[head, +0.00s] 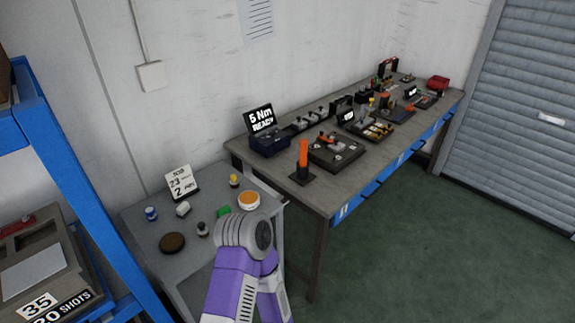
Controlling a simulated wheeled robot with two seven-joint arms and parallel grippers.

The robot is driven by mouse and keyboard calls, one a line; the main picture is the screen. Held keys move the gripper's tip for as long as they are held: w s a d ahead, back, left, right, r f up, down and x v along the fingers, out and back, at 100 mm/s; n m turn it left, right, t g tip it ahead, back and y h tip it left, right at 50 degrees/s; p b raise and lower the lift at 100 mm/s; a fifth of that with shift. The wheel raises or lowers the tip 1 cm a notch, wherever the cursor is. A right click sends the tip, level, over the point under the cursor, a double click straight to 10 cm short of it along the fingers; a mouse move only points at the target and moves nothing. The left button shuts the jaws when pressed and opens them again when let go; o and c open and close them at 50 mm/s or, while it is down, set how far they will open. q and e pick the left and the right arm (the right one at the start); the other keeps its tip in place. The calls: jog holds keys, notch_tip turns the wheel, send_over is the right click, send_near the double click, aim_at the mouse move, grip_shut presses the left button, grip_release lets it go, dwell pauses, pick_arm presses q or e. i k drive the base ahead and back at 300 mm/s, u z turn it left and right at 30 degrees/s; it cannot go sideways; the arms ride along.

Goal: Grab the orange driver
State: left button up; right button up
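The orange driver (303,153) stands upright in a small black stand near the front left corner of the long workbench (318,201). Its orange upper part shows clear, and its lower part is black. Neither of my grippers shows in the head view. Only a purple and grey link of one of my arms rises from the bottom centre, in front of the small grey table and left of the driver.
A display reading 5 Nm READY (261,119) stands behind the driver. A black tray of parts (335,149) lies to its right, with several more beyond. The small grey table (145,240) holds small items and a card (181,182). A blue rack (75,170) stands left.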

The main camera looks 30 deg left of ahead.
aim_at(303, 142)
jog(key=u, duration=0.85)
jog(key=i, duration=1)
jog(key=k, duration=0.5)
jog(key=z, duration=1.75)
jog(key=i, duration=0.9)
jog(key=u, duration=2.85)
jog(key=i, duration=0.1)
jog(key=u, duration=0.35)
